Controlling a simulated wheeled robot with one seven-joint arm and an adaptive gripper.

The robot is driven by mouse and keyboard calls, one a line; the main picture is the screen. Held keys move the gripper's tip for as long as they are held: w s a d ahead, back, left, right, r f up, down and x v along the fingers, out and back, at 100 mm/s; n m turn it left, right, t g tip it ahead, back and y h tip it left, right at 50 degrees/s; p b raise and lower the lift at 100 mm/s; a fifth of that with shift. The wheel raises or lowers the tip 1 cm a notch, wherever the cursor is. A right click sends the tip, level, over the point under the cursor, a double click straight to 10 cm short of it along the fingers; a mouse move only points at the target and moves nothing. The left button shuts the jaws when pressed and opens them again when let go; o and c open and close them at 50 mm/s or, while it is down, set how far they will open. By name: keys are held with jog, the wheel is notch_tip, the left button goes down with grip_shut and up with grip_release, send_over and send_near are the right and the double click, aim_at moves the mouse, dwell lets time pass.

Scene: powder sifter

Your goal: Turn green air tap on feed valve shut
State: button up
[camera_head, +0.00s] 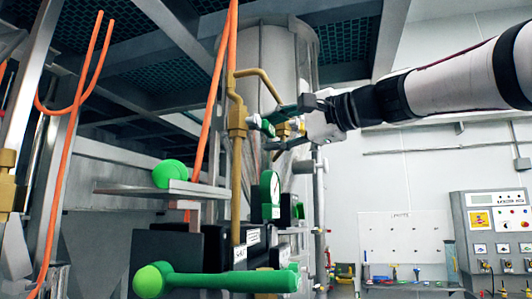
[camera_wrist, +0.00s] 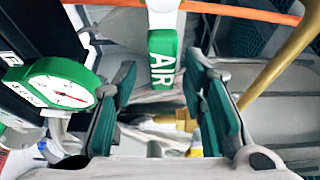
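The green air tap handle, marked AIR (camera_wrist: 163,62), shows at the top middle of the wrist view, with a white end above it. In the head view the tap (camera_head: 267,127) is a small green piece beside the brass fitting, partly covered by my fingers. My gripper (camera_wrist: 162,88) is open, with one green-padded finger on each side of the lower part of the handle. I see gaps between the pads and the handle. In the head view my gripper (camera_head: 280,128) reaches in from the right at the tap. Part of the valve body behind the handle is hidden.
A green-rimmed gauge (camera_head: 270,188) is close below my gripper, and also at left in the wrist view (camera_wrist: 62,90). A brass pipe (camera_head: 237,190) and orange hoses (camera_head: 213,100) run beside the tap. A large green lever (camera_head: 225,282) is lower down. A control panel (camera_head: 493,240) stands right.

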jog(key=v, duration=1.2)
jog(key=shift+s, duration=0.1)
dwell(0.4)
notch_tip(320, 180, down, 29)
jog(key=n+g+h+b, duration=0.3)
jog(key=h+b, duration=0.1)
jog(key=h, duration=0.3)
jog(key=s+d+f+n+g+h+b, duration=0.1)
jog(key=s+d+f+n+h, duration=0.1)
jog(key=f, duration=0.6)
jog(key=s+d+f+n+g+h+b, duration=0.1)
jog(key=s+d+f+h, duration=0.1)
jog(key=f, duration=0.6)
jog(key=s+d+f+n+g+h+b, duration=0.1)
jog(key=s+f, duration=0.3)
jog(key=f, duration=0.4)
jog(key=shift+s+d+n+h, duration=0.3)
jog(key=shift+d+n+h, duration=0.4)
jog(key=shift+n, duration=0.1)
